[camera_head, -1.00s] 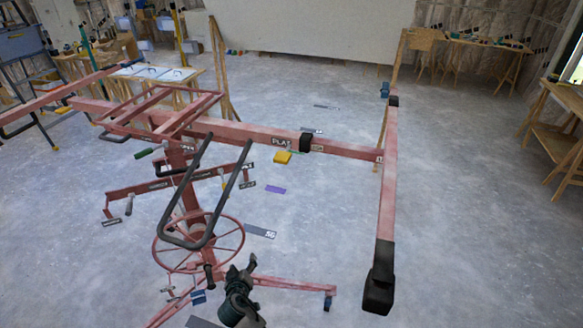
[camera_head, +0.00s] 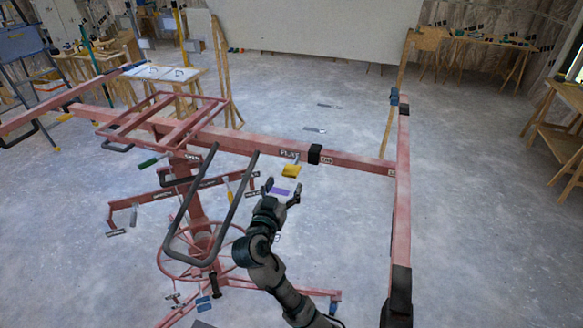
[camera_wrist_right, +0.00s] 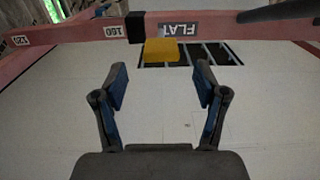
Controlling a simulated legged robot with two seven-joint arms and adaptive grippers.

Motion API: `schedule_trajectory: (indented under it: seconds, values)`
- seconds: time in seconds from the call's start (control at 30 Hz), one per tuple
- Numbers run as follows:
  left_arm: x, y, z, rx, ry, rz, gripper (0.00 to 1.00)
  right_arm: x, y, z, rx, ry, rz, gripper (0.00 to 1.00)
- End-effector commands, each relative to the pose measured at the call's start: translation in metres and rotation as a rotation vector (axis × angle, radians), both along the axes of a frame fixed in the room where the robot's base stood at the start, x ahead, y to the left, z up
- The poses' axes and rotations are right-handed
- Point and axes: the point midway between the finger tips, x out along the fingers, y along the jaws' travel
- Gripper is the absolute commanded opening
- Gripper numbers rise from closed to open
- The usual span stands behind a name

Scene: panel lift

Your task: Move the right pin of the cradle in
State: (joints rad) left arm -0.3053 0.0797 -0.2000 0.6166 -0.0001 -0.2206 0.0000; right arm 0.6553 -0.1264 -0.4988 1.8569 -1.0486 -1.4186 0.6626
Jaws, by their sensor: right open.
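The red cradle of the panel lift has a long crossbar (camera_head: 350,161) with a FLAT label. A yellow block-like piece (camera_head: 291,171), which looks like the right pin's handle, sits just below that label. In the right wrist view the yellow piece (camera_wrist_right: 161,50) is ahead of the fingers, under the bar. My right gripper (camera_head: 283,190) is open and empty, with its fingers pointing toward the yellow piece. In the right wrist view the gripper (camera_wrist_right: 160,82) shows a gap between it and the yellow piece. The pin's shaft is not visible. My left gripper is not in view.
A black collar (camera_head: 315,154) sits on the crossbar beside the label. A dark bent handle (camera_head: 235,210) and the red handwheel (camera_head: 175,262) are left of my right arm. A red side arm (camera_head: 403,190) stands to the right. Open floor lies beyond.

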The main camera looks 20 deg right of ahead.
Motion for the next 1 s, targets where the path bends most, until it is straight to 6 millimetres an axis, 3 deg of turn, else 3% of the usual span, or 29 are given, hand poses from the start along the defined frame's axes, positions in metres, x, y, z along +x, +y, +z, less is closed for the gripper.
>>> schedule_trajectory:
  seconds: [0.1, 0.3, 0.73, 0.77, 1.0]
  values:
    - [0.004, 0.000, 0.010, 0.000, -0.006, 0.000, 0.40, 0.022, -0.015, 0.003, -0.004, 0.001, -0.003, 0.72]
    - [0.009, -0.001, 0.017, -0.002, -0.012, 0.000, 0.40, 0.049, -0.031, 0.002, -0.004, 0.000, 0.001, 0.72]
    - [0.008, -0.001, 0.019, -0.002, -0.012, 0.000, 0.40, 0.059, -0.039, 0.000, -0.001, -0.001, 0.001, 0.72]
    - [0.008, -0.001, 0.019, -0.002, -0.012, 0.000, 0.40, 0.059, -0.039, 0.000, -0.001, -0.001, 0.001, 0.69]
    - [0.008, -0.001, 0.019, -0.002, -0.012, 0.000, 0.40, 0.059, -0.038, 0.000, -0.001, -0.001, 0.002, 0.09]
